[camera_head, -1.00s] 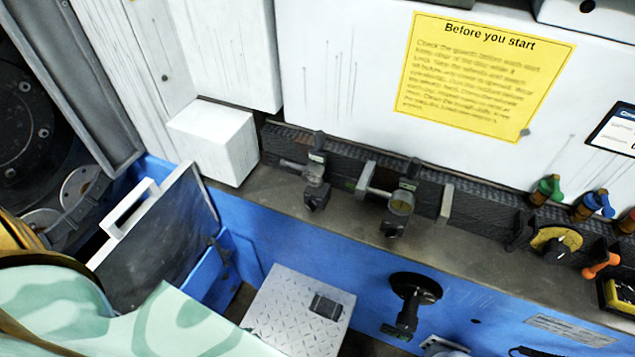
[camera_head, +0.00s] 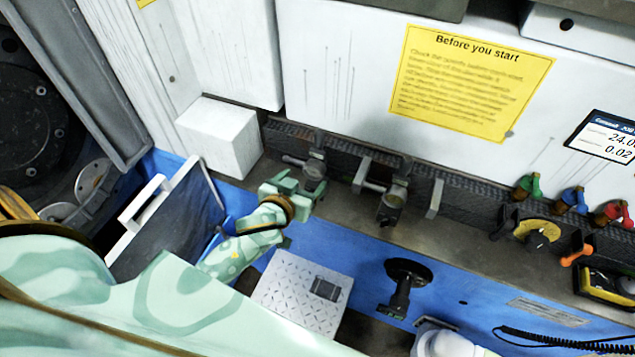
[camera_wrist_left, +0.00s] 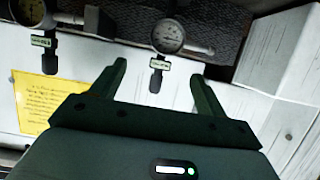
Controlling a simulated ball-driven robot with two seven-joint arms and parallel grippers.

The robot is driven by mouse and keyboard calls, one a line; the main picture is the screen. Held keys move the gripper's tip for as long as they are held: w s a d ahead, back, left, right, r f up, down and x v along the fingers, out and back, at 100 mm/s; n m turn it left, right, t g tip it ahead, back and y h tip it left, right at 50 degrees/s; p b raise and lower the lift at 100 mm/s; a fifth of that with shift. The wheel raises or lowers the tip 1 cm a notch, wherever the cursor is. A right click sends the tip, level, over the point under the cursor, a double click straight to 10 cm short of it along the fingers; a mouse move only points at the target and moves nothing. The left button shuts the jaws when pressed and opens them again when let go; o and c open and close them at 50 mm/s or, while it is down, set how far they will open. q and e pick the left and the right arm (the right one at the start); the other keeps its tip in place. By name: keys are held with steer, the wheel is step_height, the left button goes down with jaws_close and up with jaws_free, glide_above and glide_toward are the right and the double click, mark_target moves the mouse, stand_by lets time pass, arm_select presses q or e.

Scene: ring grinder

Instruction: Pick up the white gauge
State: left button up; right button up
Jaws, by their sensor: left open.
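The white gauge, with a round white dial (camera_wrist_left: 168,36), is held at the dark ribbed rail in the left wrist view. A tag and a dark stem hang below its dial. In the head view this gauge (camera_head: 314,168) is the left one of two, partly behind my gripper. My left gripper (camera_head: 297,188) is open and empty, close to the gauge. In the left wrist view its two fingers (camera_wrist_left: 159,72) point toward the gauge, with the dial beyond the tips and between their lines.
A second gauge with a yellowish dial (camera_head: 396,196) sits to the right on the same rail (camera_head: 470,205). A white box (camera_head: 218,138) stands to the left. A black handwheel (camera_head: 408,273) and a diamond-plate step (camera_head: 285,290) are in front. Coloured valves (camera_head: 572,200) stand far right.

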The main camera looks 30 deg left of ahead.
mark_target(314, 165)
arm_select(q)
steer(key=x, duration=1)
steer(key=shift+w+a+f+b, duration=0.2)
steer(key=shift+w+a+b, duration=0.05)
steer(key=shift+a+b, duration=0.15)
steer(key=shift+s, duration=0.1)
steer(key=c, duration=0.3)
jaws_close()
steer(key=shift+r, duration=0.2)
